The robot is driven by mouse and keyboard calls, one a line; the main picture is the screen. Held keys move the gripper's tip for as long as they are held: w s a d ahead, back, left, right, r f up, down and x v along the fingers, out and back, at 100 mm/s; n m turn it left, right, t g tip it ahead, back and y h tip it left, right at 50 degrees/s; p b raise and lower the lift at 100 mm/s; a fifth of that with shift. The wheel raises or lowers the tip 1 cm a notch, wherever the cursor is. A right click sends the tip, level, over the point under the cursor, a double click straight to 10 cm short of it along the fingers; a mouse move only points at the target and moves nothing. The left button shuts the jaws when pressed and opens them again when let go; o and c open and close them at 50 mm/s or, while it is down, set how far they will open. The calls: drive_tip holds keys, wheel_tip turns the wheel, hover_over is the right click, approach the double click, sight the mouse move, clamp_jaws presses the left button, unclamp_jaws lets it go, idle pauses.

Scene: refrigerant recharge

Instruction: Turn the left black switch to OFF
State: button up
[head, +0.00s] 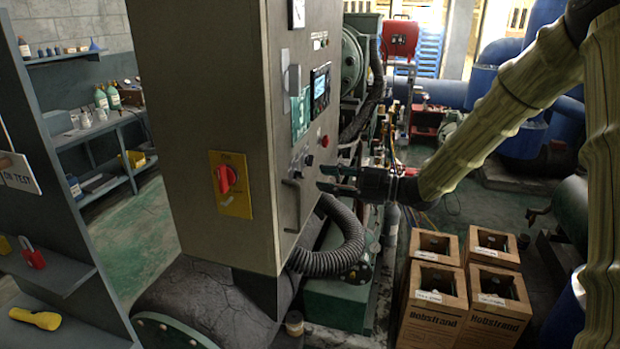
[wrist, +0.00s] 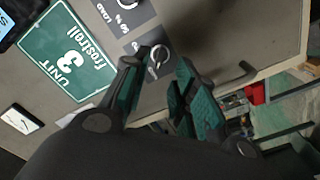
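The grey control cabinet (head: 215,120) stands left of centre in the head view, with small black switches on its right-hand face. One dark knob (head: 309,160) shows there, under the green sign. In the wrist view, a switch with a pale ring (wrist: 157,60) lies on a dark label just beyond my fingertips, and looks like the left one. A second switch (wrist: 108,10) is at the top edge. My gripper (head: 321,177) is beside the panel, fingers apart and empty. It also shows in the wrist view (wrist: 163,62). The switch's position marking is too small to read.
A green Unit 3 sign (wrist: 65,50) and a door handle (wrist: 236,76) flank the switches. A red button (head: 325,141) and a red rotary switch (head: 224,179) are on the cabinet. Several cardboard boxes (head: 430,300) stand below my arm. A corrugated hose (head: 325,262) curves below the gripper.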

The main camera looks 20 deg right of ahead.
sight(304, 175)
drive_tip(key=shift+x, duration=2.35)
drive_tip(key=shift+w, duration=0.1)
clamp_jaws()
drive_tip(key=shift+r+m+p, duration=0.1)
drive_tip(key=shift+m+p, duration=1.3)
drive_tip(key=shift+p, duration=0.15)
drive_tip(key=shift+m+p, duration=0.8)
drive_tip(key=shift+m, duration=0.1)
drive_tip(key=shift+m+p, duration=1.7)
drive_tip(key=shift+p, duration=0.25)
unclamp_jaws()
